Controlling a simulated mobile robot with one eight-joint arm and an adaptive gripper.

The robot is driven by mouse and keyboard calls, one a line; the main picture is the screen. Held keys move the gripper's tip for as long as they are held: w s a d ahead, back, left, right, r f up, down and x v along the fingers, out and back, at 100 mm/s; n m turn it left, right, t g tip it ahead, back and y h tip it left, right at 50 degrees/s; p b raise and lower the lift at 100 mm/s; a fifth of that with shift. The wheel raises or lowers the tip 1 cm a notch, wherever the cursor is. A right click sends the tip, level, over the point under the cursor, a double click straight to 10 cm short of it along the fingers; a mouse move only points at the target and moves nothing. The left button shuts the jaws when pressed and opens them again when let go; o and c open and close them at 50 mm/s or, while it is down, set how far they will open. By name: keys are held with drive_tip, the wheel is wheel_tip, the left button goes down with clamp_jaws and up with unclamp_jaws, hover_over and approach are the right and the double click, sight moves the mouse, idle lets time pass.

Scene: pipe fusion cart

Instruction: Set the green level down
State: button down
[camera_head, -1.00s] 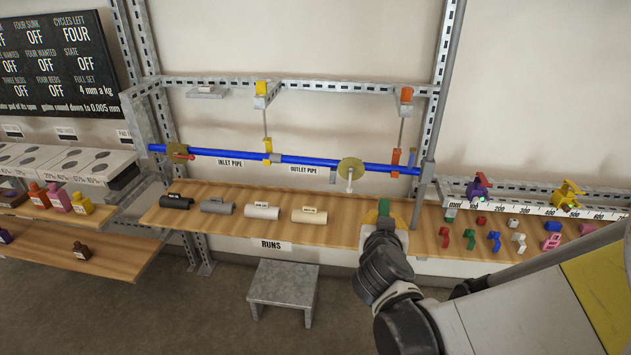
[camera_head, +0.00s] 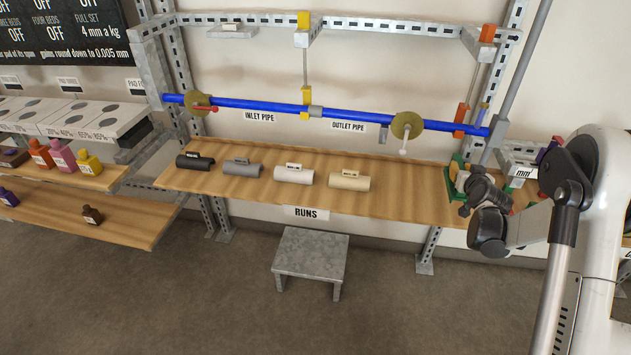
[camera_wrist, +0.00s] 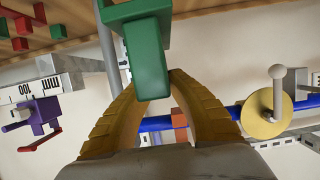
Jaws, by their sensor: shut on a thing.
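The green level (camera_wrist: 149,62) is a green block at the top middle of the wrist view, between the yellow fingers of my gripper (camera_wrist: 145,88). My gripper is shut on it. In the head view my gripper (camera_head: 460,177) is at the right end of the wooden shelf (camera_head: 400,203), near the grey post. Only small green parts show there, and my wrist hides much of that spot. I cannot tell whether the level touches the shelf.
The blue pipe (camera_head: 255,105) with its brass-coloured discs runs above the shelf. Several pipe sleeves (camera_head: 293,174) lie on its left and middle. The shelf is bare right of them. A grey step stool (camera_head: 311,257) stands below. A purple clamp (camera_wrist: 38,115) shows on the ruler rail.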

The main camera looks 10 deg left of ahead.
drive_tip(key=shift+w+d+f, duration=0.15)
drive_tip(key=shift+w+d, duration=0.3)
drive_tip(key=shift+d, duration=0.1)
drive_tip(key=w+a+f+b, duration=0.1)
drive_tip(key=a+f+b, duration=0.1)
drive_tip(key=a+f, duration=0.1)
drive_tip(key=w+a+f+b, duration=0.2)
drive_tip(key=a+f, duration=0.2)
drive_tip(key=w+a+f+b, duration=0.1)
drive_tip(key=a+f+b, duration=0.2)
drive_tip(key=a+f, duration=0.1)
drive_tip(key=shift+w+f, duration=0.15)
drive_tip(key=shift+w, duration=0.1)
drive_tip(key=shift+r, duration=0.2)
drive_tip(key=c, duration=1.4)
unclamp_jaws()
drive_tip(key=shift+f, duration=0.1)
drive_tip(key=shift+o, duration=0.2)
